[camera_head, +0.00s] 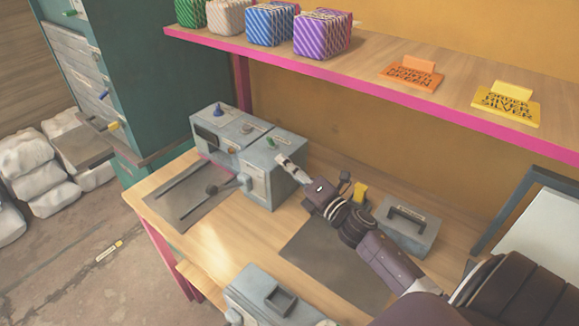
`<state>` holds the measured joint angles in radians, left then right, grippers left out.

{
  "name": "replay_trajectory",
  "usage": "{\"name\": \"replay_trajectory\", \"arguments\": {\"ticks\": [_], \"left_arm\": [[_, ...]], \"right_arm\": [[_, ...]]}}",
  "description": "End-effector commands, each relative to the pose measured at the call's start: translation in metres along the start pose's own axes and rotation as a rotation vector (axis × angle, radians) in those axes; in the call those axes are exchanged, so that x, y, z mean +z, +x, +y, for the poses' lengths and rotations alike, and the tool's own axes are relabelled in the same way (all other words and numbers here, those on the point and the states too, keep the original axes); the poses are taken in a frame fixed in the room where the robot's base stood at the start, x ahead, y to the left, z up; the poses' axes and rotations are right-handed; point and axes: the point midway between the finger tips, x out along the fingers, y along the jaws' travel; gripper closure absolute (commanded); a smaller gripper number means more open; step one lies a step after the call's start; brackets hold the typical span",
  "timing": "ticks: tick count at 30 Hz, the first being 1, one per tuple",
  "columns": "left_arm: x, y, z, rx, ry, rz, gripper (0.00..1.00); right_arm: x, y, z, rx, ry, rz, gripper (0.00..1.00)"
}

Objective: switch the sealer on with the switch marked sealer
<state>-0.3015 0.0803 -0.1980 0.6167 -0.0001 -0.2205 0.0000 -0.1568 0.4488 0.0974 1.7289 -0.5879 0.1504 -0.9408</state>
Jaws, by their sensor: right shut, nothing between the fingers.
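A grey box-shaped machine (283,187) stands on the wooden bench against the back wall. Its top carries a blue knob (218,111), a dark round knob (247,129) and a green lever or switch (270,141) near the right end. Small pale labels show on it, too small to read, so I cannot tell which control is marked sealer. My right gripper (281,158) is shut and empty at the machine's right end, just below the green switch in the picture. I cannot tell whether it touches the machine. My left gripper is not in view.
A grey handled box (407,229) and a yellow block (360,192) stand beside my right arm. A pink-edged shelf (380,95) overhangs behind. Another grey unit (262,295) is at the front.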

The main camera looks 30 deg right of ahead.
Motion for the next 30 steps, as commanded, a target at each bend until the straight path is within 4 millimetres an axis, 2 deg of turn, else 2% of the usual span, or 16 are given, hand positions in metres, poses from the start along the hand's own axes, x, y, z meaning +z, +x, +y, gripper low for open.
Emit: {"name": "replay_trajectory", "arguments": {"ticks": [1, 6, 12, 30], "left_arm": [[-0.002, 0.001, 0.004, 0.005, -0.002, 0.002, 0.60], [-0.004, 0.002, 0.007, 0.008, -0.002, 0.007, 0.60], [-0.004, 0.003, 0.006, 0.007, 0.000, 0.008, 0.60], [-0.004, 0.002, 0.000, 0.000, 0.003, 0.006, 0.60]], "right_arm": [[0.001, 0.010, 0.001, 0.003, -0.001, -0.001, 1.00], [0.001, 0.036, 0.001, 0.002, -0.001, -0.001, 1.00], [0.000, 0.054, 0.000, 0.000, -0.001, 0.000, 1.00], [0.003, 0.059, 0.000, -0.003, 0.008, 0.000, 1.00]]}}
